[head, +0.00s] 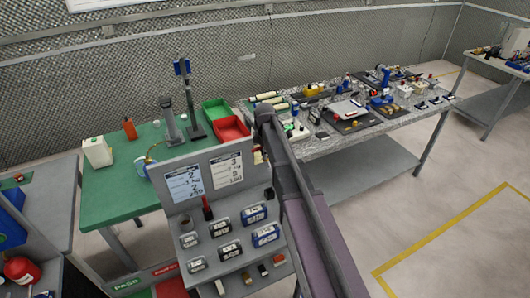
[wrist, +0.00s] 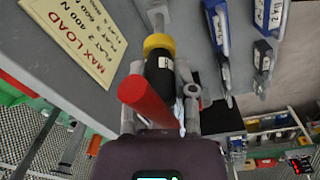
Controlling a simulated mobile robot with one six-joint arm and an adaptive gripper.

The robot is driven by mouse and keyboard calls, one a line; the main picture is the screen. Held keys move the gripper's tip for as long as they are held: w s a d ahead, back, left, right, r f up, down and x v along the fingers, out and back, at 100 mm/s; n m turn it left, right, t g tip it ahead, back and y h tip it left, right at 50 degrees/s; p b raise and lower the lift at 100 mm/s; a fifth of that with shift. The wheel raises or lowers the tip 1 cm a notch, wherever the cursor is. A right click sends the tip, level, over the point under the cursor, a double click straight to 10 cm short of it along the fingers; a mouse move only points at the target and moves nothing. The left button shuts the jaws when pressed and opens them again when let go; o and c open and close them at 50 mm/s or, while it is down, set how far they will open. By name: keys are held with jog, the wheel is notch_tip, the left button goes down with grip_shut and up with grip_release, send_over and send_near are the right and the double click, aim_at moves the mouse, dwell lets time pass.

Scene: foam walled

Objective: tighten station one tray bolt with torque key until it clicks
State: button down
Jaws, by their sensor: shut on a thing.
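In the wrist view my gripper (wrist: 163,92) is shut on a tool with a black body, a yellow collar (wrist: 158,43), a grey shaft and a red bar handle (wrist: 150,104); I take it for the torque key. Its shaft points up the picture beside a grey panel, and its tip is cut off by the top edge. I cannot tell whether it touches anything. I cannot pick out the station one tray bolt in either view. In the head view my arm crosses the middle and my gripper is not clearly visible.
A grey panel bears a MAX LOAD label (wrist: 68,38). A crowded workbench (head: 335,143) stands behind right.

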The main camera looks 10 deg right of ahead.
jog(key=shift+r, duration=0.2)
dwell(0.5)
jog(key=shift+r+p, duration=4.3)
jog(key=shift+p, duration=0.2)
jog(key=shift+f, duration=0.1)
notch_tip(320, 180, down, 16)
jog(key=b, duration=1.6)
jog(key=shift+s, duration=0.1)
